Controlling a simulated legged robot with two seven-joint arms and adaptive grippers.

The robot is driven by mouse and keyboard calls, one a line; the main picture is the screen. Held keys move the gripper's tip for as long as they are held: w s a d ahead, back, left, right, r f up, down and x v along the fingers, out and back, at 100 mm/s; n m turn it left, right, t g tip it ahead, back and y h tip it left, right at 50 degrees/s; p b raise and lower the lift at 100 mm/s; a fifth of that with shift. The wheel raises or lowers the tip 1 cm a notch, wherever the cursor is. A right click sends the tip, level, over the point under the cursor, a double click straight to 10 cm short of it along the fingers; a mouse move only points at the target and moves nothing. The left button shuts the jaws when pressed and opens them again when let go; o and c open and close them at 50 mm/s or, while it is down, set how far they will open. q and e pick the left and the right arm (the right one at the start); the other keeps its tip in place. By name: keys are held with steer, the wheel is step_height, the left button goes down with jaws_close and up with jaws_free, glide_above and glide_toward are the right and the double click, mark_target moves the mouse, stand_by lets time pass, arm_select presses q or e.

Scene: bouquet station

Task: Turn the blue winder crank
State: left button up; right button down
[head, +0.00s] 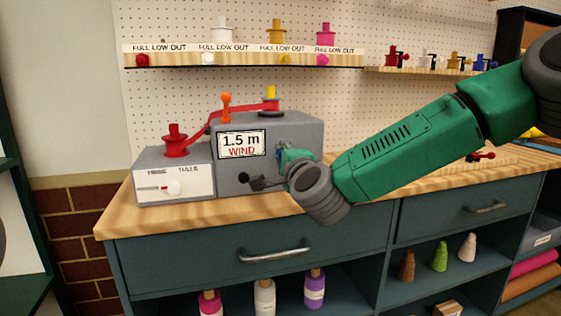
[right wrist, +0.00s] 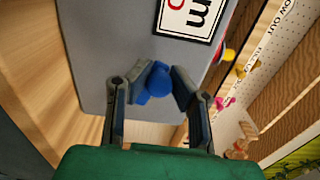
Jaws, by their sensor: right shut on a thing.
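The box front (right wrist: 105,40) lies just behind the knob. My left gripper is not in view.
A smaller grey box (head: 172,190) with a red spool (head: 175,141) stands left of the winder. A red ribbon and an orange knob (head: 226,104) are at the winder's top. A shelf (head: 240,60) with colored spools hangs behind. My green right arm crosses the bench.

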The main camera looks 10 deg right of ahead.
steer(key=shift+d+f+m, duration=0.1)
steer(key=shift+m, duration=0.2)
steer(key=c, duration=1.5)
jaws_free()
steer(key=shift+c, duration=0.2)
steer(key=shift+o, duration=0.7)
steer(key=shift+d, duration=0.1)
steer(key=s, duration=1.2)
steer(key=shift+d, duration=0.2)
